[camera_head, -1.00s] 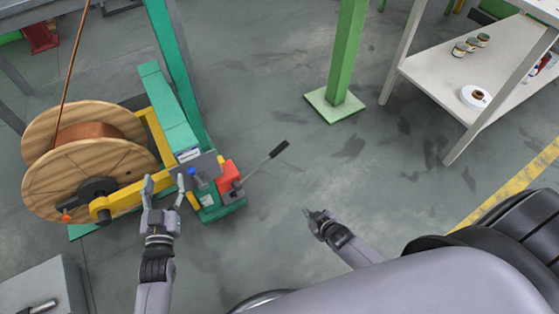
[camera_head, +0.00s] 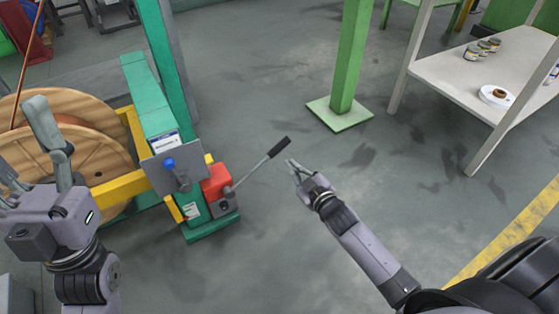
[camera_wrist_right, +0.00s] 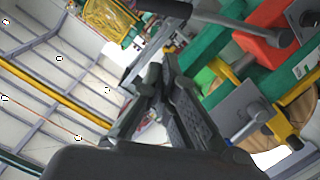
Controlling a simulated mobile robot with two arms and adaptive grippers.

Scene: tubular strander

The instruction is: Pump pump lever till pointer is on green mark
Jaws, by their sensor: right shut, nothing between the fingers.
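The pump lever (camera_head: 263,162) is a grey rod with a black grip, slanting up to the right from the red pump (camera_head: 217,183) on the green machine frame. My right gripper (camera_head: 291,164) is shut and empty, just right of and below the black grip, apparently apart from it. In the right wrist view the lever (camera_wrist_right: 240,27) runs across the top to the red pump (camera_wrist_right: 266,24), beyond my shut fingers (camera_wrist_right: 157,72). My left gripper (camera_head: 22,133) is open with empty fingers, in front of the wooden spool. I cannot make out the pointer or the green mark.
A grey plate with a blue knob (camera_head: 170,164) stands left of the pump. The wooden spool (camera_head: 95,155) is farther left. A green post (camera_head: 350,60) rises behind the lever. A white shelf table (camera_head: 455,75) stands at the right. The floor around the grip is clear.

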